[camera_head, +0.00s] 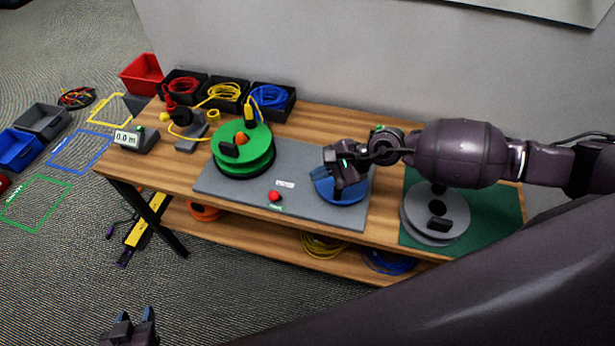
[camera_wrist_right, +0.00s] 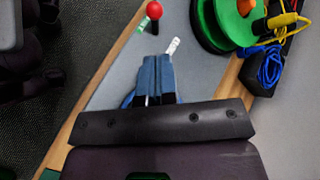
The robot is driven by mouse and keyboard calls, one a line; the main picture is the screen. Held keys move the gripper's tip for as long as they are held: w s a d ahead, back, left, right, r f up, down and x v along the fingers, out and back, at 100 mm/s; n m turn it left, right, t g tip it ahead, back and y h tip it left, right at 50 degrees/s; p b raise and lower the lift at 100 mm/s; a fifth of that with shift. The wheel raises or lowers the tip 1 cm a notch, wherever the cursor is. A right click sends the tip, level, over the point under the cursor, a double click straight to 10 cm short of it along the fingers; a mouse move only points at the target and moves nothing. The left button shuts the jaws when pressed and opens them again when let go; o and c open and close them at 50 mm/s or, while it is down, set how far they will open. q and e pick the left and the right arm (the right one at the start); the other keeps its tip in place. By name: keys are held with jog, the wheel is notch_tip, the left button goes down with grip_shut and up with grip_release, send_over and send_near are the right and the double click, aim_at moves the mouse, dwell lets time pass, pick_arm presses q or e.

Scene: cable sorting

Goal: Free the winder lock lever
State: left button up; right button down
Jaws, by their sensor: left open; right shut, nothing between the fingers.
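The lock lever's red knob (camera_head: 275,196) stands at the front edge of the grey winder board (camera_head: 222,190), beside a small green label. The red knob also shows at the top of the right wrist view (camera_wrist_right: 154,10). A green reel (camera_head: 243,158) sits on the board's left part and a blue disc (camera_head: 352,194) on its right part. My right gripper (camera_head: 345,188) is shut and empty over the blue disc, right of the knob and apart from it; it hides part of the disc. My left gripper (camera_head: 134,318) is open and low at the front left, away from the table.
Black bins of red, yellow and blue cables (camera_head: 272,98) line the table's back. A meter (camera_head: 136,138) stands at the left end. A grey reel (camera_head: 420,222) lies on a green mat (camera_head: 498,212) at right. Coloured bins and floor frames lie at left.

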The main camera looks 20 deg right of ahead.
jog(key=shift+s+v, duration=0.25)
jog(key=shift+v, duration=0.85)
jog(key=shift+s+v, duration=0.2)
jog(key=shift+v, duration=0.95)
jog(key=shift+a, duration=0.2)
